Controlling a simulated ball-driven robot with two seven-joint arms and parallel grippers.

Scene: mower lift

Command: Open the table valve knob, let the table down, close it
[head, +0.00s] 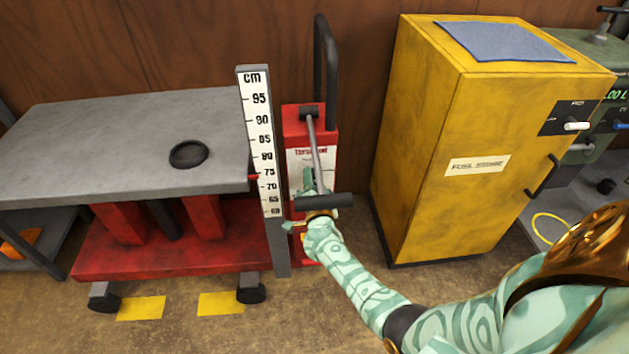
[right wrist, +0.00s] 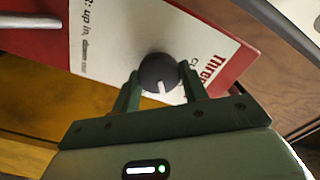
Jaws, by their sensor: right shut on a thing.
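The lift table has a grey top (head: 90,150) over a red base (head: 150,262) on casters. The red pointer at the table's edge is near the 75 mark on the white cm scale (head: 261,140). Behind the scale stands the red pump unit (head: 326,134) with a black-gripped lever (head: 324,202). In the right wrist view, the black valve knob (right wrist: 158,72) with a white mark sits between the two fingers of my right gripper (right wrist: 160,85), which is shut on it. In the head view my right gripper (head: 306,228) is low at the pump unit and the knob is hidden. My left gripper is not in view.
A black ring (head: 189,154) lies on the table top. Yellow floor marks (head: 141,308) show by the casters. A yellow cabinet (head: 420,150) with a blue cloth (head: 505,42) on top stands to the right. A green machine (head: 600,50) is beyond it.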

